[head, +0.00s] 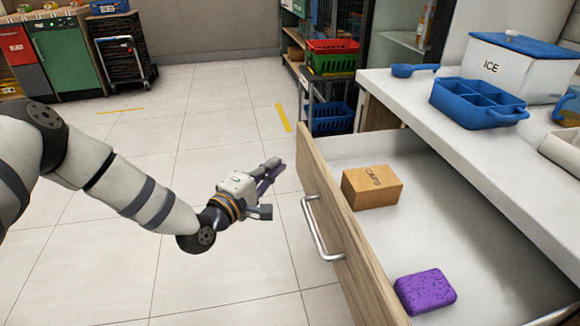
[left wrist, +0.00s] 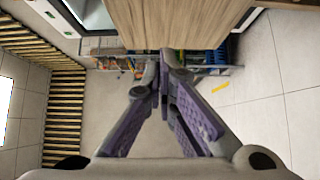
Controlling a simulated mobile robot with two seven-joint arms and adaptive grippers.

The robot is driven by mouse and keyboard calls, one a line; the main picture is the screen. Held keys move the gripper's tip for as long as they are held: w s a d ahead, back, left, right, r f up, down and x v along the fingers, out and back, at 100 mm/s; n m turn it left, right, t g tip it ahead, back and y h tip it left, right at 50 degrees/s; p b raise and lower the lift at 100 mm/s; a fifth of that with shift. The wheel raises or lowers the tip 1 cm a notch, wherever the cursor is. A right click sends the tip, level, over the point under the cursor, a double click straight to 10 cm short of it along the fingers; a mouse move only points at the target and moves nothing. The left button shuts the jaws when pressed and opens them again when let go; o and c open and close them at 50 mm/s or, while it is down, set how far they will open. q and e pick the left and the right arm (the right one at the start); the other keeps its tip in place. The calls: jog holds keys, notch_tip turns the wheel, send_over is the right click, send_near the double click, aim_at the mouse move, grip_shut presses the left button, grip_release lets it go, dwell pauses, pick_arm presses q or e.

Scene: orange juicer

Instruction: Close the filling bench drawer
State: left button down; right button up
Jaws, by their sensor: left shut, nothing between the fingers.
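The filling bench drawer is pulled open below the white bench top. Its wooden front (head: 345,235) carries a metal bar handle (head: 318,229). Inside the drawer lie a cardboard box marked "CAPS" (head: 372,187) and a purple sponge-like block (head: 425,291). My left gripper (head: 274,170) is to the left of the drawer front, outside it and apart from the handle. It is shut and empty. In the left wrist view the gripper (left wrist: 160,62) shows its purple-padded fingers meeting at the tips, with the wooden drawer front (left wrist: 180,24) beyond. My right gripper is not in view.
The bench top (head: 400,90) holds a white ICE box (head: 510,68), a blue divided caddy (head: 478,102) and a blue scoop (head: 413,70). A rack with red (head: 332,46) and blue (head: 332,116) baskets stands behind the drawer. The tiled floor left of the drawer is clear.

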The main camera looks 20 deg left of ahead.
pick_arm(q)
jog(key=shift+w+d, duration=0.55)
jog(key=shift+d, duration=0.25)
jog(key=shift+w+d, duration=0.5)
jog(key=shift+d, duration=0.3)
